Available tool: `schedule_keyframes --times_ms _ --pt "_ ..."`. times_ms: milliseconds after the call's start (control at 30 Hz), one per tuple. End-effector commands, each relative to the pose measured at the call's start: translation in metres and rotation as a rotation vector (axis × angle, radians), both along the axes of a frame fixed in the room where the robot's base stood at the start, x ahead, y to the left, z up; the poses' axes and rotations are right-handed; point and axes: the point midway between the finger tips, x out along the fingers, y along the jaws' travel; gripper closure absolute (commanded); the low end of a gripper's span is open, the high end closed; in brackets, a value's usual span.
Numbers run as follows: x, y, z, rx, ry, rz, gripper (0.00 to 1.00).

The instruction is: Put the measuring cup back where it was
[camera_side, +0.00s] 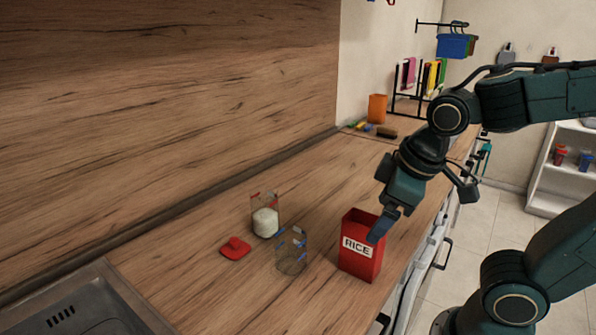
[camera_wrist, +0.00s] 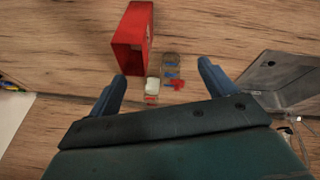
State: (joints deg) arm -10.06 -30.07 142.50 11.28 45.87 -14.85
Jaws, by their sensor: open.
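A clear container with blue marks (camera_side: 291,256) stands empty on the counter. Another clear container (camera_side: 265,218), with red marks and white contents, stands just behind it. I cannot tell which is the measuring cup. Both also show in the wrist view, the blue-marked one (camera_wrist: 171,66) beside the white-filled one (camera_wrist: 152,88). A red box labelled RICE (camera_side: 360,261) stands upright to their right; it shows in the wrist view (camera_wrist: 142,22) too. My gripper (camera_side: 384,224) is open near the box's upper right edge. Nothing is held between its fingers (camera_wrist: 162,72).
A red lid (camera_side: 235,248) lies left of the containers. A steel sink (camera_side: 88,305) is at the lower left. An orange block (camera_side: 377,108) and a rack (camera_side: 408,95) stand at the far end.

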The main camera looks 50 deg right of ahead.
Motion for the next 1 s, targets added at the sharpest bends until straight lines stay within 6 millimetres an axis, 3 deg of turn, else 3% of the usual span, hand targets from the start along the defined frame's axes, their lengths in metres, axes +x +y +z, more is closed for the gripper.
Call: schedule_keyframes --times_ms 133,367,1000 --pt "-0.018 -0.001 0.017 0.097 -0.063 -0.119 0.16" --pt "-0.035 0.001 0.028 0.174 -0.109 -0.213 0.16" --pt "-0.037 0.002 0.03 0.185 -0.115 -0.224 0.16"
